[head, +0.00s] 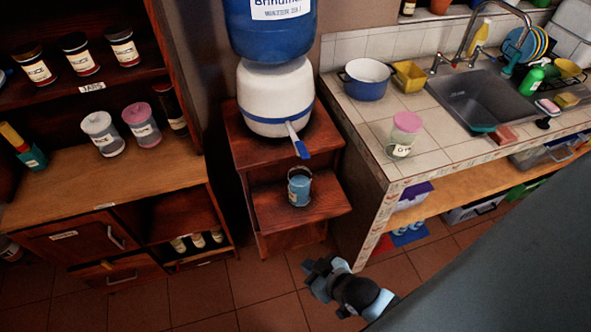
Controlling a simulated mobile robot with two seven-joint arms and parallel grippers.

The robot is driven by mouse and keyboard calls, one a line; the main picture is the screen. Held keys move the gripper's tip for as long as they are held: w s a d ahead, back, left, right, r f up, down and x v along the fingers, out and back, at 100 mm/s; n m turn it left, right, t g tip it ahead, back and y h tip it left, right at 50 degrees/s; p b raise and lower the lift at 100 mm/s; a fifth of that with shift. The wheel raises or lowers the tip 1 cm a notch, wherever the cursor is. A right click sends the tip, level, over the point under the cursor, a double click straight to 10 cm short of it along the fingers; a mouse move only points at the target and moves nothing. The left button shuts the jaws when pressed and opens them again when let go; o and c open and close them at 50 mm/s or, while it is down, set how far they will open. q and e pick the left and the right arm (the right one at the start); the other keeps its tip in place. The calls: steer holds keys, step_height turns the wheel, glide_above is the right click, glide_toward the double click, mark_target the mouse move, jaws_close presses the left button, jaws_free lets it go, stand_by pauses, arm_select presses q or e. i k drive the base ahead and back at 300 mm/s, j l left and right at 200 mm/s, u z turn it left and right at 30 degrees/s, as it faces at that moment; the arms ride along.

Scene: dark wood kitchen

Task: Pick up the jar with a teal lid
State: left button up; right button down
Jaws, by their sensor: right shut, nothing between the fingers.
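I do not make out a jar with a teal lid in the head view. A jar with a pink lid (402,136) stands on the tiled counter near its left front corner. On the wooden cabinet at left stand a jar with a pale grey lid (103,134) and a jar with a pink lid (141,125). My right gripper (316,272) is shut and empty, low over the floor in front of the wooden stand, well below and left of the counter jar. My left gripper is not in view.
Several dark-lidded jars (77,54) stand on the upper left shelf. A water dispenser (274,97) and a blue cup (299,188) stand on the wooden stand (250,183). A blue pot (366,82) and sink (482,97) are on the counter. The tiled floor (230,293) is clear.

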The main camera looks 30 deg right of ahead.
mark_target(299, 177)
steer(key=z, duration=1)
steer(key=j+z, duration=0.1)
steer(key=j, duration=0.75)
steer(key=k+j+z, duration=0.1)
steer(key=j, duration=0.8)
steer(key=k+j+z, duration=0.1)
steer(key=j, duration=1.15)
steer(key=i+j+z, duration=0.1)
steer(key=j, duration=0.3)
steer(key=i+l, duration=0.15)
steer(key=i, duration=0.25)
steer(key=i+l, duration=0.1)
steer(key=i, duration=0.25)
